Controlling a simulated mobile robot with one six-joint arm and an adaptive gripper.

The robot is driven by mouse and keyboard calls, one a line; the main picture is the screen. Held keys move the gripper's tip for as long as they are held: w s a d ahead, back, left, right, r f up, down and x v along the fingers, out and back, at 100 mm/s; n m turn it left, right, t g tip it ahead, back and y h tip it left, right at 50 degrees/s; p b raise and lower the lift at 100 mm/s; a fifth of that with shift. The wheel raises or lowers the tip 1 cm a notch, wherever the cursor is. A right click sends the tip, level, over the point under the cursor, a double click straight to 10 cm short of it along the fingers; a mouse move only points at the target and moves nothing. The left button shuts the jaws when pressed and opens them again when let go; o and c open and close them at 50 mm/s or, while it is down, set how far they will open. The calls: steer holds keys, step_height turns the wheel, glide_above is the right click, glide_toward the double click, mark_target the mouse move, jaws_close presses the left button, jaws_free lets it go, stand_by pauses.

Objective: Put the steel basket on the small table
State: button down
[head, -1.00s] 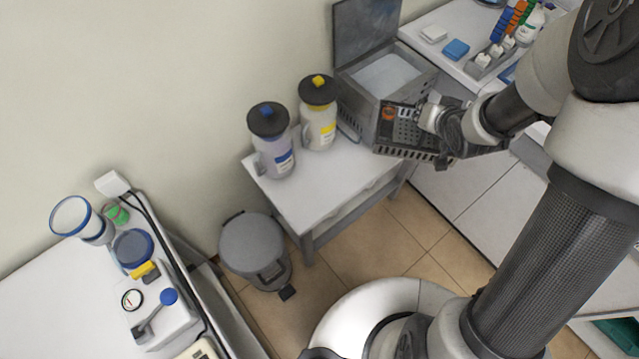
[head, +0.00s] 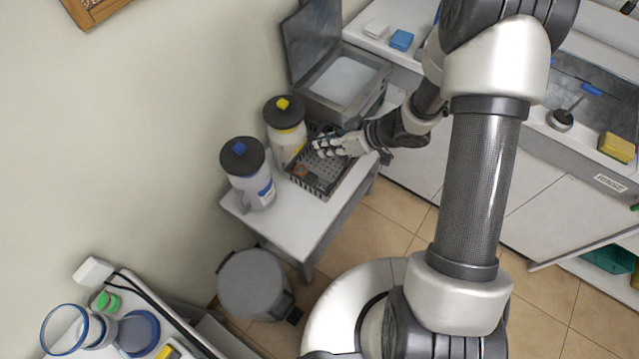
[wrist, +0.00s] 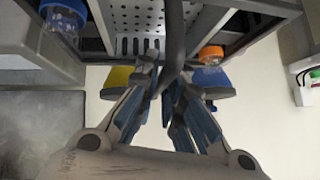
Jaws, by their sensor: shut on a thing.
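The steel basket (head: 318,187), grey with perforated sides, is at the small table's right part, in front of the yellow-labelled jug. The small white table (head: 292,232) stands against the wall. My gripper (head: 328,146) is at the basket's far upper side. In the wrist view my gripper (wrist: 165,85) is shut on the basket's dark handle (wrist: 174,35). The basket holds a blue-capped jar (wrist: 62,20) and an orange-capped jar (wrist: 210,54). I cannot tell whether the basket's bottom touches the tabletop.
Two jugs, one with a blue knob (head: 247,172) and one with a yellow knob (head: 285,120), stand on the small table's left and back. A metal box with raised lid (head: 345,80) is behind. A grey bin (head: 255,285) stands in front.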

mark_target(326, 175)
step_height(326, 175, down, 16)
steer(key=b, duration=0.5)
steer(key=shift+w+r, duration=0.1)
steer(key=shift+r, duration=0.1)
steer(key=shift+f+b, duration=0.15)
steer(key=shift+b, duration=0.2)
steer(key=c, duration=1.7)
jaws_free()
